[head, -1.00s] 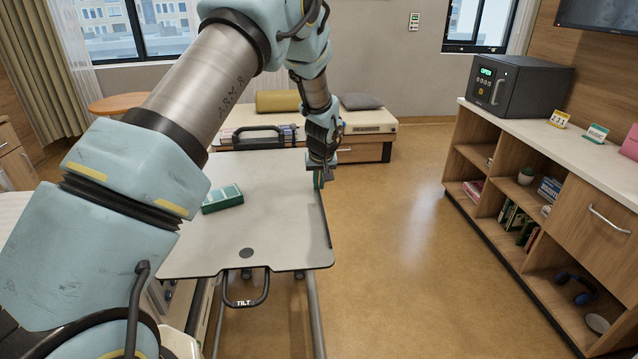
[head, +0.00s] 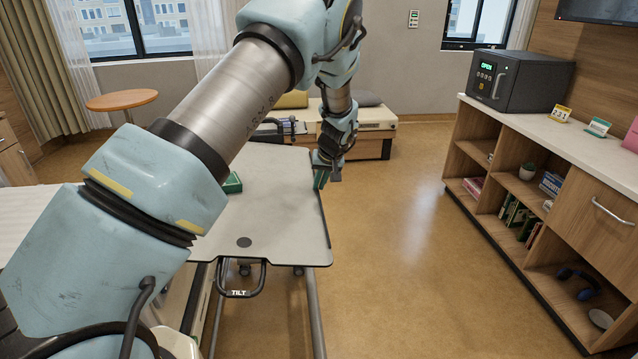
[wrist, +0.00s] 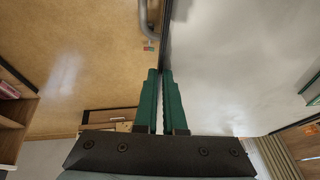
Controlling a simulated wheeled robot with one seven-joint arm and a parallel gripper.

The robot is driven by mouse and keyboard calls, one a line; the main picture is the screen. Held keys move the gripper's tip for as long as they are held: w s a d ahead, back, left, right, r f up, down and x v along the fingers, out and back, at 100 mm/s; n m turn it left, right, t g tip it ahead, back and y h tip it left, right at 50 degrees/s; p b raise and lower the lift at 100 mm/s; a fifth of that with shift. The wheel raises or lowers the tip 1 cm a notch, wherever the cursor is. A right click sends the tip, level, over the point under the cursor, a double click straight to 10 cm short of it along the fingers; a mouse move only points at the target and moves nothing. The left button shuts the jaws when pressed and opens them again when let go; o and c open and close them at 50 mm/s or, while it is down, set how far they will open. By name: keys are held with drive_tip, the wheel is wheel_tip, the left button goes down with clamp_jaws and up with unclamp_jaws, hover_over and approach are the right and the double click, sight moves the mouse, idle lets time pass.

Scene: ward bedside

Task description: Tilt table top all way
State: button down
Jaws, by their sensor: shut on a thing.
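The light grey table top (head: 285,215) stands in the middle of the head view, with a dark edge along its right side. It also fills the right of the wrist view (wrist: 240,60). A black handle marked TILT (head: 241,292) hangs under its near edge. My gripper (head: 320,180) is at the right edge of the table top. In the wrist view its green fingers (wrist: 161,100) are close together on the table top's edge, one on each side. My arm hides the table's left part.
A green box (head: 232,184) lies on the table top, partly behind my arm. A shelf unit (head: 540,200) with a black safe (head: 520,82) stands at the right. A low bench (head: 375,125) is behind the table. The floor between table and shelf is clear.

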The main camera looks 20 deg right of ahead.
sight(318, 198)
drive_tip(key=f+b, duration=0.1)
drive_tip(key=f+y+b, duration=0.1)
drive_tip(key=f, duration=0.1)
drive_tip(key=f+t+y+b, duration=0.1)
drive_tip(key=f+b, duration=0.1)
drive_tip(key=shift+a+f, duration=0.15)
drive_tip(key=shift+a, duration=0.1)
drive_tip(key=shift+w+a+f+b, duration=0.1)
drive_tip(key=shift+a+f+b, duration=0.1)
drive_tip(key=shift+f+b, duration=0.6)
drive_tip(key=shift+f, duration=0.25)
drive_tip(key=c, duration=1)
unclamp_jaws()
drive_tip(key=shift+a+y, duration=0.15)
drive_tip(key=shift+y, duration=0.15)
